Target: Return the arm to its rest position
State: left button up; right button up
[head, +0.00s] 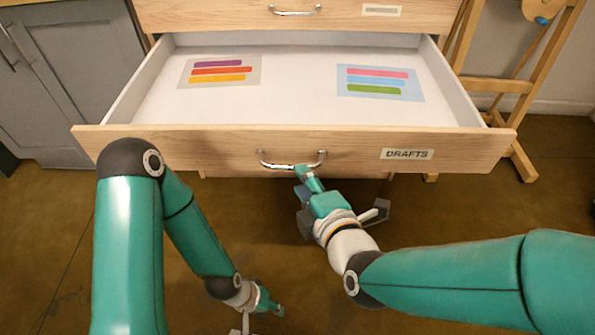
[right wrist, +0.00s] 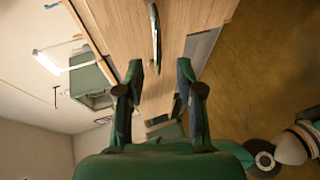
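My right gripper (head: 309,184) is just below the metal handle (head: 292,161) of the open drawer (head: 230,148). In the right wrist view its two fingers (right wrist: 159,72) are spread apart with nothing between them. The handle (right wrist: 155,40) shows beyond the fingertips, apart from them. My left gripper (head: 264,304) hangs low over the floor at the bottom of the head view, clear of the drawer. Its fingers are small and partly cut off, so I cannot tell its opening.
The drawer, with a DRAFTS label (head: 406,154), is pulled out. Two sheets with coloured stripes, one left (head: 220,71) and one right (head: 380,83), lie inside. A closed drawer (head: 220,15) is above. A wooden easel (head: 545,60) stands right, a grey cabinet (head: 75,75) left.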

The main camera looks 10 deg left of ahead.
jog(key=shift+v, duration=0.8)
